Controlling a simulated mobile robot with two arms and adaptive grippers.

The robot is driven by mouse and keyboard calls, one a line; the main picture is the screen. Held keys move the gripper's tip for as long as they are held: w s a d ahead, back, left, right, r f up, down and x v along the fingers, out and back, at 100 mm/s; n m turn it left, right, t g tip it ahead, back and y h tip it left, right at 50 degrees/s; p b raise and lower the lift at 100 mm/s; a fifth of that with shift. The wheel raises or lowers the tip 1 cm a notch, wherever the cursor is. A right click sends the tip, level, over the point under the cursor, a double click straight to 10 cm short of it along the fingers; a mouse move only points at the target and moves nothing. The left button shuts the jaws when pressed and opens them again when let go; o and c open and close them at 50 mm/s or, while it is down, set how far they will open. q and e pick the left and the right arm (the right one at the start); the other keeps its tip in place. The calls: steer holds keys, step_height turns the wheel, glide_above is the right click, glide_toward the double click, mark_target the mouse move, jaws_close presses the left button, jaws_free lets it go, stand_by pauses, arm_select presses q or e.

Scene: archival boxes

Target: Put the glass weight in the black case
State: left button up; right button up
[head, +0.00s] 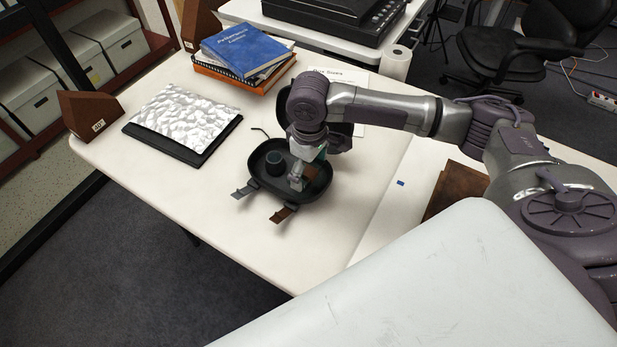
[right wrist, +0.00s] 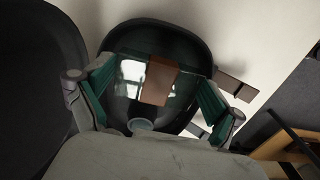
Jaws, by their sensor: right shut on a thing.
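The black case (head: 258,187) lies open on the white table, its lid mostly hidden behind my right arm. It also shows in the right wrist view (right wrist: 160,30). My right gripper (head: 307,172) is low over the right part of the case's tray. It is shut on the clear glass weight (right wrist: 130,72), which shows bright reflections between the green finger pads. The weight is hard to make out in the head view, and I cannot tell whether it touches the case floor. A brown patch (right wrist: 158,82) shows at the weight. My left gripper is out of view.
A dark teal round object (head: 275,162) stands in the case, left of my gripper. Two straps (head: 283,213) extend from the case's front. A crumpled silvery sheet (head: 185,118) on a black folder lies left. Books (head: 240,50) are stacked behind. The table's front left is clear.

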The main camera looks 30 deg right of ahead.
mark_target(309, 180)
steer(key=shift+w+f, duration=0.15)
steer(key=shift+w, duration=0.05)
steer(key=shift+s+f, duration=0.1)
steer(key=shift+f, duration=1.9)
steer(key=o, duration=1)
step_height(309, 180, up, 12)
steer(key=shift+r, duration=0.1)
